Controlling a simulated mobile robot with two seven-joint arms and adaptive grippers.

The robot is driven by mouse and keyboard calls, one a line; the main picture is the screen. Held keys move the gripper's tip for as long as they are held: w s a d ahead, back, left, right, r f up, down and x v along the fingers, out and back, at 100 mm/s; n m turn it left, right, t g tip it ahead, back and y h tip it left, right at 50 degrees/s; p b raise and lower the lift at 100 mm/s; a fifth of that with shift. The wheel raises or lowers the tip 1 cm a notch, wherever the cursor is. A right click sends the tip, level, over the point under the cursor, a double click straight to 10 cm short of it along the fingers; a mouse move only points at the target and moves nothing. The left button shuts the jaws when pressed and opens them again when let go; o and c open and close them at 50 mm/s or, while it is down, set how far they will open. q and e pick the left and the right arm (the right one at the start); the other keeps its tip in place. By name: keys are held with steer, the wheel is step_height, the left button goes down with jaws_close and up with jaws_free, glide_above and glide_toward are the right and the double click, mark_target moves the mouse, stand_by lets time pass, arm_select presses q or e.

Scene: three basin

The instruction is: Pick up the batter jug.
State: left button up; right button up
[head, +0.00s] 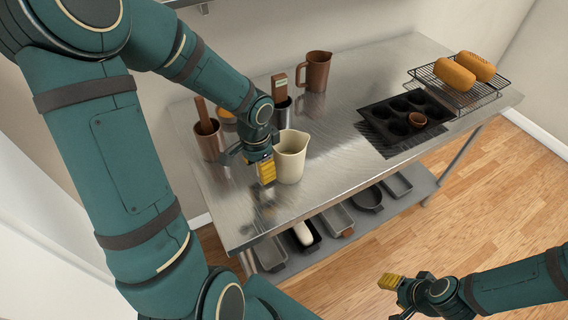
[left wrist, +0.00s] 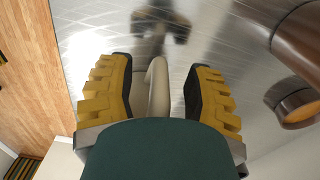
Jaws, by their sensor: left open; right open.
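A cream jug (head: 292,156) with a pouring lip stands upright on the steel table, and it looks like the batter jug. My left gripper (head: 265,170) is open at the jug's left side. In the left wrist view, the jug's cream handle (left wrist: 158,88) lies between the two open yellow fingers of this gripper (left wrist: 157,92). I cannot tell whether a finger touches it. Most of the jug's body is hidden in that view. My right gripper (head: 392,283) is open and empty, out over the wooden floor away from the table.
A brown jug (head: 316,72) stands behind on the steel table (head: 345,135). Pots with wooden tools (head: 208,138) stand at the left. A dark muffin tin (head: 390,125) with a small brown cup and a rack (head: 475,98) with loaves are at the right. Pans lie on the lower shelf.

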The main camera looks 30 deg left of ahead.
arm_select(q)
steer(key=shift+c, duration=0.3)
jaws_close()
steer(key=shift+r, duration=0.1)
steer(key=shift+r+p, duration=1.15)
steer(key=shift+r, duration=3.75)
